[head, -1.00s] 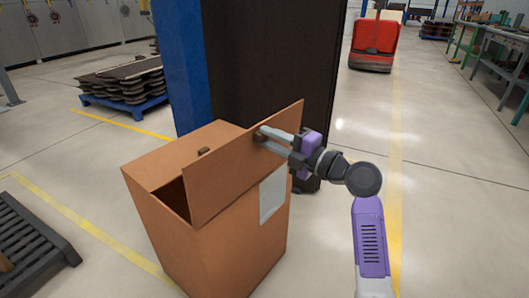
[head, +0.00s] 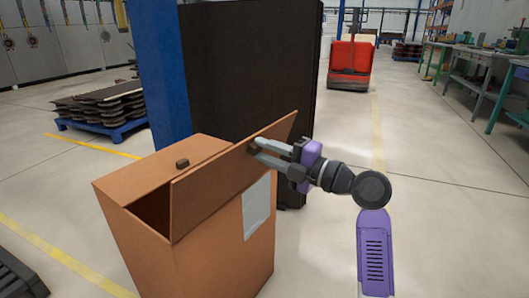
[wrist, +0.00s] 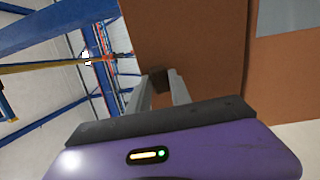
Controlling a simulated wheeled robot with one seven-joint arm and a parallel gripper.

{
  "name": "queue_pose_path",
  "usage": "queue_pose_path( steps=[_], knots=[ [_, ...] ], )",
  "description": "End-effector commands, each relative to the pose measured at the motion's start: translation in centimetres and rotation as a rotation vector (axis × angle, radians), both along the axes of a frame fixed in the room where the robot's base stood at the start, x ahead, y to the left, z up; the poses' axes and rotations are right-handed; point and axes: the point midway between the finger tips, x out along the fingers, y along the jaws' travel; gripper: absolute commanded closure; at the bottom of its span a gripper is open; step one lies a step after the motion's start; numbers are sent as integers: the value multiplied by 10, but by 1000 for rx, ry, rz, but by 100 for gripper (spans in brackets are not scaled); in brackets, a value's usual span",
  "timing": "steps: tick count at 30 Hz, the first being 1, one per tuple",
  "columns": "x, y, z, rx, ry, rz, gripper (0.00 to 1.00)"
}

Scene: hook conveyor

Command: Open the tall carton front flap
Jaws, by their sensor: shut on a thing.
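The tall brown carton (head: 225,262) stands on the floor at the lower left of the head view. Its front flap (head: 218,182) is raised and tilted, with a dark gap under its left end. A small dark knob (head: 182,163) sits on the top behind the flap. My gripper (head: 254,147) is at the flap's right part, its fingers shut on a small dark flap handle (wrist: 160,79), seen between the fingertips in the wrist view. The flap's brown face (wrist: 190,45) fills the upper middle of the wrist view. The carton's inside is mostly hidden.
A blue post (head: 160,70) and a large dark panel (head: 250,70) stand close behind the carton. A red cart (head: 350,62) and green workbenches (head: 480,70) are farther back. The floor to the right is clear.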

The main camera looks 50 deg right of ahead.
Motion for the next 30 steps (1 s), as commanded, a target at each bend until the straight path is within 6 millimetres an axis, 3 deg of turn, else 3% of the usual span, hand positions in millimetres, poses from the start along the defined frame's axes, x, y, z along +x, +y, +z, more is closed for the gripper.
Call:
queue_pose_path(
  steps=[1,6,7,9,10,30],
  knots=[
    [2,-1,-14,6,29,2,100],
    [2,0,-14,6,30,3,100],
    [2,0,-14,6,30,3,71],
    [2,0,-14,6,28,3,57],
    [2,0,-14,5,28,3,55],
    [1,0,-6,2,14,1,55]
  ],
)
